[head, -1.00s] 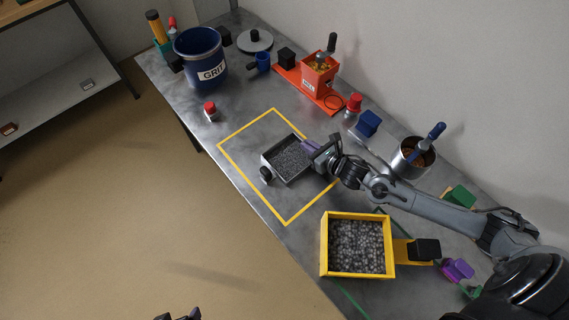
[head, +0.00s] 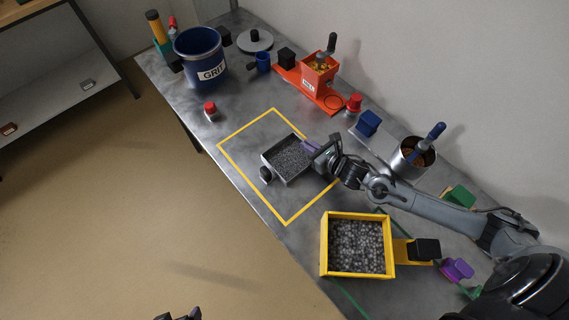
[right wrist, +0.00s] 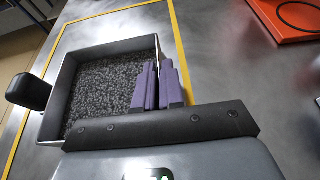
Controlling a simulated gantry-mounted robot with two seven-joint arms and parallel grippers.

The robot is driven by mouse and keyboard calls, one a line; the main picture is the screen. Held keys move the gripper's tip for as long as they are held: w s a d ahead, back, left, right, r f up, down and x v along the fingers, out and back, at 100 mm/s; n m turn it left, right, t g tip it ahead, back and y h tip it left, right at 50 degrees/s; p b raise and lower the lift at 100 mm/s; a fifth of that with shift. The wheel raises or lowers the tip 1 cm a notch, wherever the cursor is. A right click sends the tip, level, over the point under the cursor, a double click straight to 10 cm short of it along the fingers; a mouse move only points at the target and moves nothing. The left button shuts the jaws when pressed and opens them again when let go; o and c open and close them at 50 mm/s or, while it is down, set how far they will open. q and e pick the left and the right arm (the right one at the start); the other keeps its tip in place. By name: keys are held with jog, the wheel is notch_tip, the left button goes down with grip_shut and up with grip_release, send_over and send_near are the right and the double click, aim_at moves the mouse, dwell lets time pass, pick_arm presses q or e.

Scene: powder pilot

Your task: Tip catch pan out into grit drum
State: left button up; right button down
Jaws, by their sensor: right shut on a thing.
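The catch pan (head: 287,181) is a grey square pan filled with dark grit, inside the yellow outline on the bench. It also shows in the right wrist view (right wrist: 62,72), with a black knob handle on its left side. My right gripper (head: 308,147) is shut on the pan's near-right side; its purple fingers (right wrist: 160,88) cover part of that wall. The pan looks level, and I cannot tell whether it touches the bench. The grit drum (head: 201,60) is a blue open bucket labelled GRIT at the far left of the bench. My left gripper (head: 180,315) barely shows at the bottom edge.
A yellow box of grey balls (head: 324,246) stands nearer, below the outline. A red-capped item (head: 210,111) stands between pan and drum. An orange mill (head: 318,78) and a steel pot with a scoop (head: 412,160) line the wall side. Bench between outline and drum is mostly clear.

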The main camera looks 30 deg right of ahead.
jog(key=shift+r, duration=0.15)
jog(key=shift+r+p, duration=1.9)
jog(key=shift+r, duration=0.15)
jog(key=shift+r+p, duration=0.3)
jog(key=c, duration=1.7)
grip_release()
jog(key=shift+c, duration=0.2)
grip_shut()
